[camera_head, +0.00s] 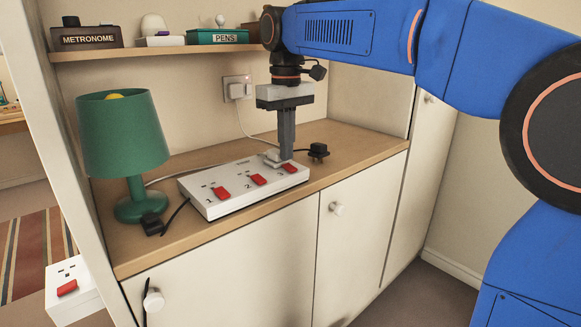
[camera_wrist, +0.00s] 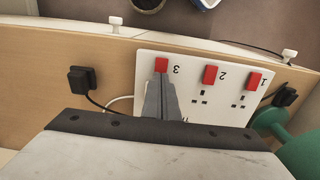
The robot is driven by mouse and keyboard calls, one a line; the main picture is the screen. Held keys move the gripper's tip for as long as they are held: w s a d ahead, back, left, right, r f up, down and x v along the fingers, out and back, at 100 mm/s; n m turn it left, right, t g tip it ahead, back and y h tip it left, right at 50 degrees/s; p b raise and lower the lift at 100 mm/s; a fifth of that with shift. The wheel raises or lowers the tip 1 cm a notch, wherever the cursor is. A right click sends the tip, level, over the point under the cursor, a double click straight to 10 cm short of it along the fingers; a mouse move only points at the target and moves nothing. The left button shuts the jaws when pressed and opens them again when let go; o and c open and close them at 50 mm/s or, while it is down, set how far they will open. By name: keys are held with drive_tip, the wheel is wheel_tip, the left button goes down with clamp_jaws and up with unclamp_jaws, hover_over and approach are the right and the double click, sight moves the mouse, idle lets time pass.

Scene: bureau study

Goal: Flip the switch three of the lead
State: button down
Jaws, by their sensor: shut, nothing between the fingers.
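The white extension lead (camera_head: 237,192) lies on the wooden counter, with three red switches numbered 1, 2 and 3. Switch three (camera_head: 289,168) is at the right end in the head view. It also shows at the upper left of the lead in the wrist view (camera_wrist: 161,65). My gripper (camera_head: 284,157) is shut and empty, pointing down over the lead at switch three. In the wrist view its fingertips (camera_wrist: 161,78) lie right beside or over the edge of switch three. I cannot tell whether they touch it. Switch two (camera_head: 258,180) and switch one (camera_head: 221,193) are clear of the gripper.
A green lamp (camera_head: 122,140) stands left of the lead, with a black plug (camera_head: 152,224) by its base. Another black plug (camera_head: 318,150) lies right of my gripper. A wall socket (camera_head: 237,89) and a shelf (camera_head: 160,52) are behind. A white socket block (camera_head: 72,290) is at lower left.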

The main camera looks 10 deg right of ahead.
sight(287, 164)
drive_tip(key=shift+f, duration=0.8)
idle(0.7)
drive_tip(key=shift+r, duration=0.15)
wheel_tip(287, 164, up, 7)
idle(0.9)
drive_tip(key=s+d+f+m+t, duration=0.2)
drive_tip(key=s+d+f+m, duration=0.1)
drive_tip(key=s+d+f, duration=0.8)
drive_tip(key=s+d+f+m+t, duration=0.2)
drive_tip(key=s+d+f+m, duration=0.1)
drive_tip(key=s+d+f, duration=0.8)
drive_tip(key=s+f, duration=0.4)
drive_tip(key=f, duration=0.3)
drive_tip(key=shift+s+d+m+t, duration=0.15)
drive_tip(key=shift+s+m+t, duration=0.1)
drive_tip(key=shift+m+t, duration=0.15)
